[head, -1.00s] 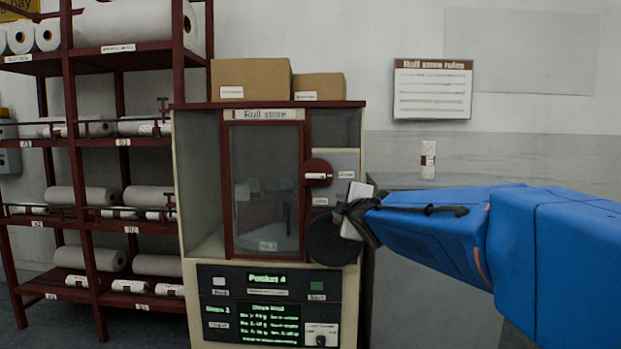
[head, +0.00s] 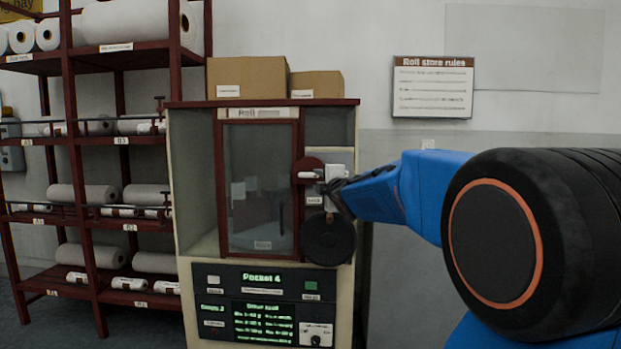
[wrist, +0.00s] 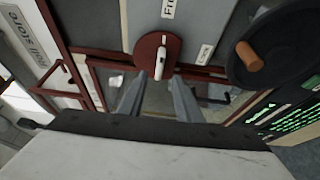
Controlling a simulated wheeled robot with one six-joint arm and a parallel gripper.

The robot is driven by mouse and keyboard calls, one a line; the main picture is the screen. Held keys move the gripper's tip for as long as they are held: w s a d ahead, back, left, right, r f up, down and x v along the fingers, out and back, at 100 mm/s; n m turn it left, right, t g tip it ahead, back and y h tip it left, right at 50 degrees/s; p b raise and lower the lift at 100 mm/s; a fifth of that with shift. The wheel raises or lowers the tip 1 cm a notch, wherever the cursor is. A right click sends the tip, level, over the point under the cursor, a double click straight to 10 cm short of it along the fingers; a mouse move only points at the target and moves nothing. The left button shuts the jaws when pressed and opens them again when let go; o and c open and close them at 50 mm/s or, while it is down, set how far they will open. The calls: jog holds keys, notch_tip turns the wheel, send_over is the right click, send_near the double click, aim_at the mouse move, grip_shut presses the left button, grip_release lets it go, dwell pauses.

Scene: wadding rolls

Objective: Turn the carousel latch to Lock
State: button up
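The carousel latch is a dark red disc with a white bar handle; the latch (head: 308,173) is on the right of the roll store's front. In the wrist view the latch (wrist: 145,50) is ahead of the fingers, its handle (wrist: 161,58) lined up toward a label (wrist: 168,8) starting "Fr". A second label (wrist: 205,52), too small to read surely, is beside the disc; in the head view it is below the latch. My gripper (wrist: 158,82) is open and empty, its fingertips just short of the handle, one to each side. In the head view my gripper (head: 332,187) partly hides the panel.
A black handwheel (head: 328,242) is just below the latch; its wooden knob (wrist: 250,57) sticks out in the wrist view. The framed glass door (head: 262,190) is to the left. A control panel (head: 215,318) is lower down. Shelves with rolls (head: 88,194) stand left.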

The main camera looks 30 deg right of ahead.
aim_at(310, 176)
jog(key=x, duration=0.9)
jog(key=shift+a, duration=0.1)
grip_shut()
